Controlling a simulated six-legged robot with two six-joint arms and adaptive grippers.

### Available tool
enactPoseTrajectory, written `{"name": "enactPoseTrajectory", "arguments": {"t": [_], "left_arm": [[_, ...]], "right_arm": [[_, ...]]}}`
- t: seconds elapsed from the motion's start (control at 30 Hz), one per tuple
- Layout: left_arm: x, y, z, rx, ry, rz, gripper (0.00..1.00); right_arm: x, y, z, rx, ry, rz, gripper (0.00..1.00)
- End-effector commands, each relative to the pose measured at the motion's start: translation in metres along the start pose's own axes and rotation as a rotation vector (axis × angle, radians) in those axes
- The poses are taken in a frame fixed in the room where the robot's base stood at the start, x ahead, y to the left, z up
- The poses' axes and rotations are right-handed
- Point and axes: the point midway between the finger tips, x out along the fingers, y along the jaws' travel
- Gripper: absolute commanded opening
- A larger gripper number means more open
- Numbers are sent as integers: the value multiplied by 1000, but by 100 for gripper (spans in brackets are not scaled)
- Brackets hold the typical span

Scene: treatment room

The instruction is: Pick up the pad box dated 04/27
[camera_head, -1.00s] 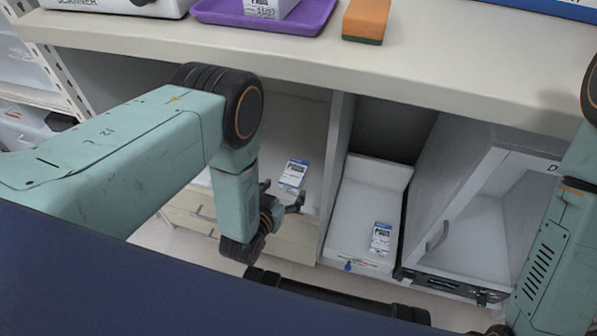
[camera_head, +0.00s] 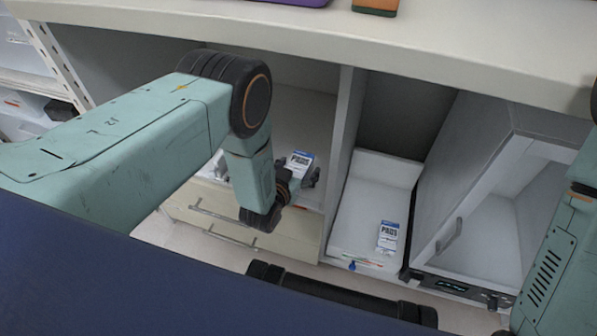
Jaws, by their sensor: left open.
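A small white pad box with a blue top band (camera_head: 300,161) stands on the shelf under the counter, left of the upright divider. "PADS" shows on it, but I cannot read a date. My left gripper (camera_head: 298,174) is open at this box, with its fingers near the box's lower part. I cannot tell whether they touch it. A second, similar pad box (camera_head: 388,237) is on the white unit (camera_head: 345,232) right of the divider; its date is not legible either. My right gripper is out of view; only part of the right arm shows at the right edge.
The counter (camera_head: 330,35) overhangs the shelves, with an orange and green block (camera_head: 376,6) on it. The divider (camera_head: 340,160) stands close right of my left gripper. An open grey cabinet (camera_head: 475,185) is at the right. Drawers (camera_head: 215,215) are below the left shelf.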

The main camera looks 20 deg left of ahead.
Motion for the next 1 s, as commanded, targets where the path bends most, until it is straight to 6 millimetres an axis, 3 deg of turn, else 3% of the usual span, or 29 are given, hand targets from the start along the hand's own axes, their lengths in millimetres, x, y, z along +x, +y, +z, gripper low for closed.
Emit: {"name": "enactPoseTrajectory", "arguments": {"t": [0.2, 0.9, 1.0], "left_arm": [[2, 0, -1, 0, 0, 0, 81], [1, 0, -1, 0, 0, 0, 22], [1, 0, -1, 0, 0, 0, 21]], "right_arm": [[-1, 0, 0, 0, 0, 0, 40], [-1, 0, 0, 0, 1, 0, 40], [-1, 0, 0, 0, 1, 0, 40]]}}
